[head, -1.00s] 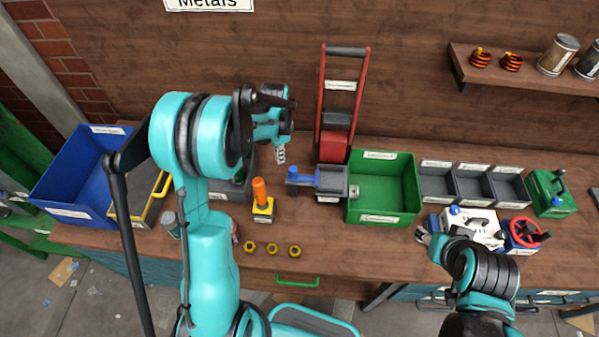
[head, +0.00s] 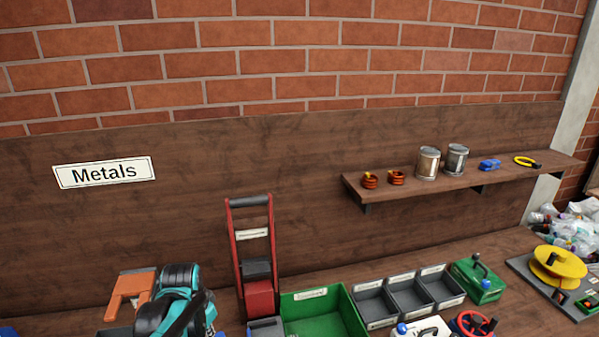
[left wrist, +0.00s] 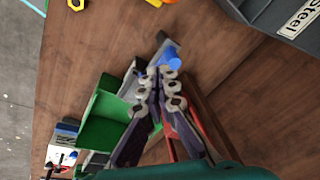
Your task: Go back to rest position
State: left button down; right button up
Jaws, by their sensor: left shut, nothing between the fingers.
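My left gripper (left wrist: 162,76) shows in the left wrist view with its dark fingers meeting at the tips. It is shut and empty, above the wooden bench (left wrist: 85,45). A small device with a blue knob (left wrist: 173,64) lies just beyond the fingertips in that view; I cannot tell the gap. In the head view, teal and black links of my left arm stand at the lower left, and its fingers cannot be made out. My right gripper is not in the head view.
A red upright frame (head: 237,250) stands by the green bin (head: 322,295) and grey compartments (head: 408,277). A shelf (head: 450,188) holds cans and coils. A green box (head: 482,284) and yellow reel (head: 556,266) stand right. The grey "Steel" bin (left wrist: 262,12) is near the left wrist.

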pick_arm(q)
jog(key=s+d+f+n+t+b, duration=0.2)
jog(key=s+n+b, duration=0.1)
jog(key=s, duration=0.4)
jog(key=s+d+f+n+t+b, duration=0.1)
jog(key=s+d+n+t+b, duration=0.1)
jog(key=s, duration=0.4)
jog(key=shift+s+d+f+n+t+b, duration=0.45)
jog(key=shift+d+b, duration=0.4)
jog(key=shift+b, duration=0.3)
dwell(0.4)
